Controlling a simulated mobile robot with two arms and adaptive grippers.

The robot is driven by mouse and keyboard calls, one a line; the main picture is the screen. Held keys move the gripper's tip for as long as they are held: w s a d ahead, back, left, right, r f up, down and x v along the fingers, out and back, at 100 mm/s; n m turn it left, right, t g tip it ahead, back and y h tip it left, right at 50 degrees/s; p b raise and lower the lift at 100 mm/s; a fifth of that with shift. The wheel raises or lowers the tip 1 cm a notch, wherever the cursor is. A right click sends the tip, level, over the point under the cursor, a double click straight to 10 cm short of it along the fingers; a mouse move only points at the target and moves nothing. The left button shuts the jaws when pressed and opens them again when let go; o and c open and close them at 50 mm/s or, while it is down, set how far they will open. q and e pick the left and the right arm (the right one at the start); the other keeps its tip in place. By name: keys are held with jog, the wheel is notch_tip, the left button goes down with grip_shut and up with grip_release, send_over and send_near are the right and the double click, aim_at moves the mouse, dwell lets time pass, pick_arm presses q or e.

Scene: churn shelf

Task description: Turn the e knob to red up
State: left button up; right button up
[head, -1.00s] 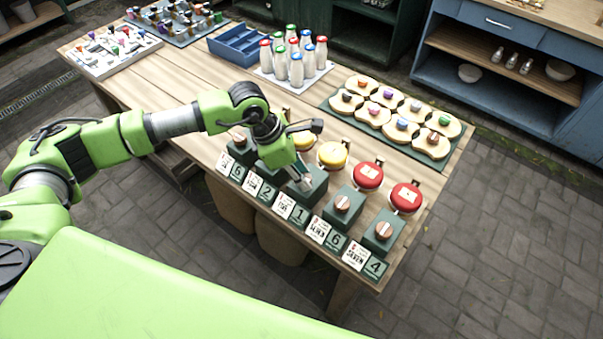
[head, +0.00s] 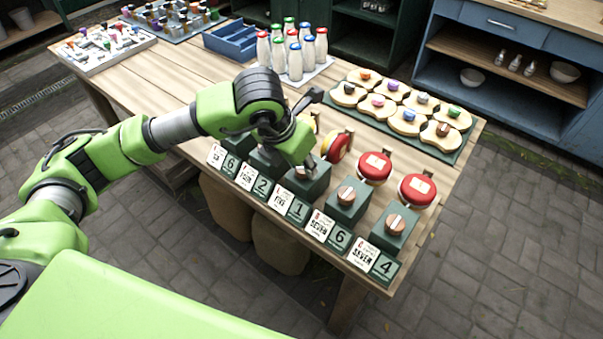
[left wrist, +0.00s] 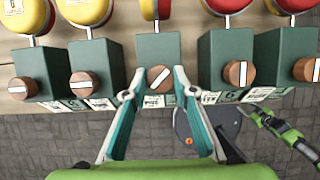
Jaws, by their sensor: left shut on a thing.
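A row of green boxes with copper knobs runs along the table's front edge; no letter e is readable. My left gripper (head: 309,166) is shut on the middle knob (left wrist: 160,78), whose white line is tilted in the left wrist view. The fingers (left wrist: 152,92) lie on both sides of it. Behind its box (left wrist: 154,48) stands a two-sided disc (head: 336,146), turned nearly edge-on, showing yellow and red. It also shows in the left wrist view (left wrist: 155,9). A green arm with dark claws, apparently my right gripper (left wrist: 258,115), shows lower right; its jaw state is unclear.
Two red discs (head: 375,167) (head: 417,188) stand to the right, with knobs (head: 346,194) (head: 395,224) on their boxes. Number cards line the front edge. Behind are a board of wooden pieces (head: 468,137), bottles (head: 295,62) and a blue tray (head: 230,42).

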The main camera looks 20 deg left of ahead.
pick_arm(q)
jog(key=n+b, duration=0.1)
jog(key=n+y+b, duration=0.1)
jog(key=shift+d+f+n+b, duration=0.15)
jog(key=shift+f+n+b, duration=0.1)
jog(key=shift+n+b, duration=0.15)
jog(key=n+y+b, duration=0.1)
jog(key=n, duration=0.1)
jog(key=shift+r+n+b, duration=0.15)
jog(key=shift+n+b, duration=0.15)
jog(key=shift+b, duration=0.05)
jog(key=shift+n+y, duration=0.4)
jog(key=shift+n, duration=0.3)
jog(key=shift+d+r+n+y, duration=0.1)
jog(key=shift+n+y, duration=0.2)
jog(key=shift+n, duration=0.7)
jog(key=o, duration=1.1)
